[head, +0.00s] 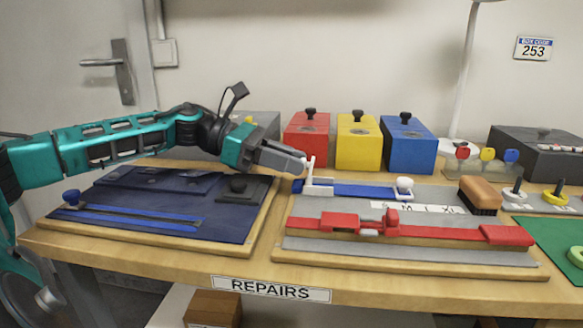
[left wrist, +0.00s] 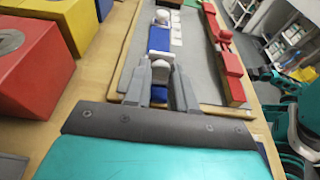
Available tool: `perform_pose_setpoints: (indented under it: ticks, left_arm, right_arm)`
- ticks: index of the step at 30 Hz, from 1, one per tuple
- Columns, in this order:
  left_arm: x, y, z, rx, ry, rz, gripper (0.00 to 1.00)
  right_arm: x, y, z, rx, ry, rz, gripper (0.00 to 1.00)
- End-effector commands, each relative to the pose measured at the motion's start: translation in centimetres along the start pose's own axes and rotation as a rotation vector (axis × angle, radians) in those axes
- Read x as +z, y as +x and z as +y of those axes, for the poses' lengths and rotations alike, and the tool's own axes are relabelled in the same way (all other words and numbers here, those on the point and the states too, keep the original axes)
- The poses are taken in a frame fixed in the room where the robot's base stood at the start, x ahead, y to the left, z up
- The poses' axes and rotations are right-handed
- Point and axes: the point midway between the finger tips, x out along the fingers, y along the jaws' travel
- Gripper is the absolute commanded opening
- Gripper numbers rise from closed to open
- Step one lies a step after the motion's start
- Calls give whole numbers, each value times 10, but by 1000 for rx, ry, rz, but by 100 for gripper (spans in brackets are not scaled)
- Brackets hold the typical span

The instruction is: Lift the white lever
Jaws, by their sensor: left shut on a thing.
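The white lever (head: 309,169) stands upright at the left end of a blue bar (head: 350,189) on a grey board (head: 335,208). My left gripper (head: 303,162) reaches in from the left and is shut on the lever's upper part. In the left wrist view the lever's pale top (left wrist: 161,70) shows between the two grey fingers of the left gripper (left wrist: 160,78). The fingers hide part of the lever. My right gripper is in neither view.
A dark blue mat (head: 150,212) lies left of the board. A red slider (head: 360,222) runs along the board's front. A brush (head: 480,194) sits at its right. Red (head: 306,140), yellow (head: 358,143) and blue (head: 407,146) boxes stand behind.

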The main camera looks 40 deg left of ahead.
Motion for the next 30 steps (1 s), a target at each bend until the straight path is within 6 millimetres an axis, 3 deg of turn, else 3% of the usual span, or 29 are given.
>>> perform_pose_setpoints:
  ticks: [20, 21, 28, 30]
  left_arm:
    - [-1, -2, 0, 1, -1, -51, 0]
    - [-1, -2, 0, 1, -1, -51, 26]
    - [-1, -2, 0, 0, -1, -49, 48]
    - [-2, -2, 0, 0, -1, -49, 50]
  right_arm:
    - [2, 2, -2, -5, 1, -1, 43]
    - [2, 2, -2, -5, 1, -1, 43]
    - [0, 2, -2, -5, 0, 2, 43]
    - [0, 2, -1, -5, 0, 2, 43]
